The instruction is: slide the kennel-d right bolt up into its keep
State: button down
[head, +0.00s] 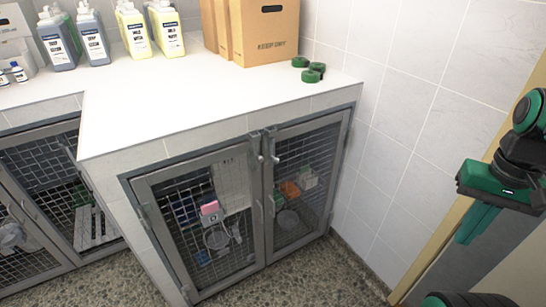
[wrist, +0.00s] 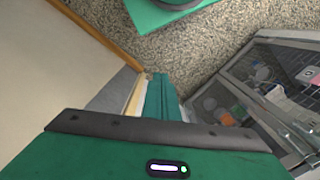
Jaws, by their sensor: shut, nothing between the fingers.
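Two grey-framed mesh kennel doors, a left one (head: 205,222) and a right one (head: 305,185), stand closed side by side under the white counter in the head view. Near the top where they meet, metal bolts with small knobs (head: 262,158) (head: 275,160) sit on the frames. I cannot read any kennel letter, so I cannot tell which bolt is kennel-d's right one. My gripper (head: 463,240) is at the far right, well apart from the doors, fingers pointing down and empty. It is shut in the wrist view (wrist: 158,78), where the doors (wrist: 285,90) show at the right.
On the counter (head: 190,105) stand several bottles (head: 165,28), cardboard boxes (head: 265,35) and green rolls (head: 311,72). More mesh kennels (head: 60,180) are at the left. A tiled wall (head: 400,120) and a wooden-edged panel (head: 440,220) lie between the kennels and my arm. The speckled floor (head: 330,275) in front is clear.

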jog(key=c, duration=2.2)
grip_release()
jog(key=o, duration=0.3)
jog(key=shift+s+d+r, duration=0.1)
jog(key=shift+s, duration=0.15)
jog(key=w+d+f+t+h, duration=0.2)
jog(key=w+f, duration=0.1)
jog(key=w, duration=0.6)
jog(key=w+d+f+t+h, duration=0.15)
jog(key=w+f, duration=0.25)
jog(key=w, duration=0.6)
jog(key=w+a+f+n+t, duration=0.1)
jog(key=w+a+f+t, duration=0.15)
jog(key=w, duration=0.45)
jog(key=w+a+f+n+t, duration=0.2)
jog(key=w+a+t, duration=0.1)
jog(key=w, duration=0.4)
jog(key=n+t+y, duration=0.6)
jog(key=t+y, duration=0.1)
jog(key=y, duration=0.4)
send_near(278, 162)
jog(key=x, duration=1)
